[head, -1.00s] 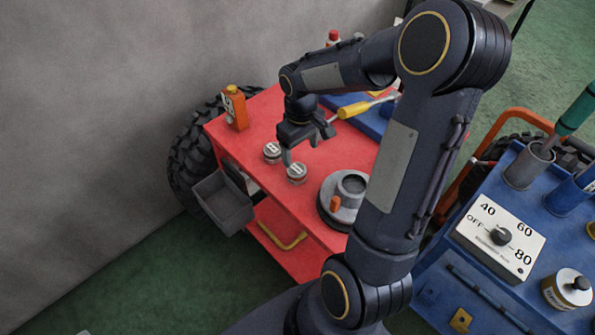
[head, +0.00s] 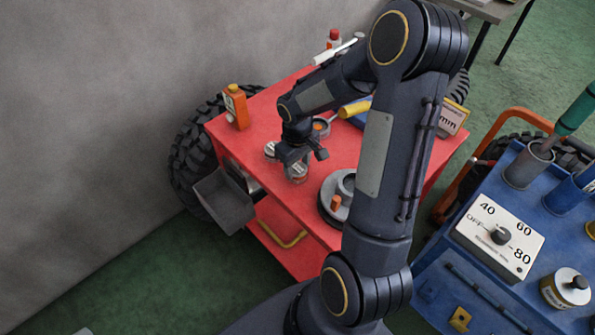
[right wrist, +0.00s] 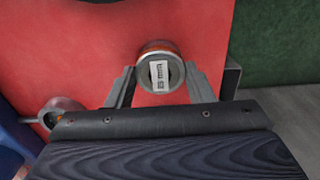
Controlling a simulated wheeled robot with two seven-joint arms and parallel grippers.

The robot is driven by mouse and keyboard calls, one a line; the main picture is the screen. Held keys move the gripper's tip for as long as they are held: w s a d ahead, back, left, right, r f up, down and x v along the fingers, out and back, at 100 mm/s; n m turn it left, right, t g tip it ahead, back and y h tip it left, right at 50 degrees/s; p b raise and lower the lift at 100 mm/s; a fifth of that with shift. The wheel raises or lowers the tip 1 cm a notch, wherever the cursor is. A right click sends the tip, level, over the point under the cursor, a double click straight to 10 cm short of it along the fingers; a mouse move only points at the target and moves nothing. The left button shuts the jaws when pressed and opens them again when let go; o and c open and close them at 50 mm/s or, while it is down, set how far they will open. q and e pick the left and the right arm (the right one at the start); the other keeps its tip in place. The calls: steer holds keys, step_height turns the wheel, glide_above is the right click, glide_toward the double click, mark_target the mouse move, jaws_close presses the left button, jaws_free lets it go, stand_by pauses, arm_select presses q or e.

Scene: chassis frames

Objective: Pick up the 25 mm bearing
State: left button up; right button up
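In the right wrist view, a bearing (right wrist: 159,72) with a white label that seems to read 25 mm, turned sideways, lies just ahead of my right gripper (right wrist: 160,80). The gripper's fingers are open, one on each side, with gaps beside the bearing. My left gripper is not in view.
A round grey fixture (head: 331,205) with an orange part stands right of the bearings. A small dish (head: 320,128) is behind the gripper. An orange bottle (head: 236,108) stands at the left corner, and a grey bin (head: 223,202) hangs off the cart's front-left side.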

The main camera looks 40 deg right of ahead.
steer(key=c, duration=0.7)
steer(key=shift+r, duration=0.1)
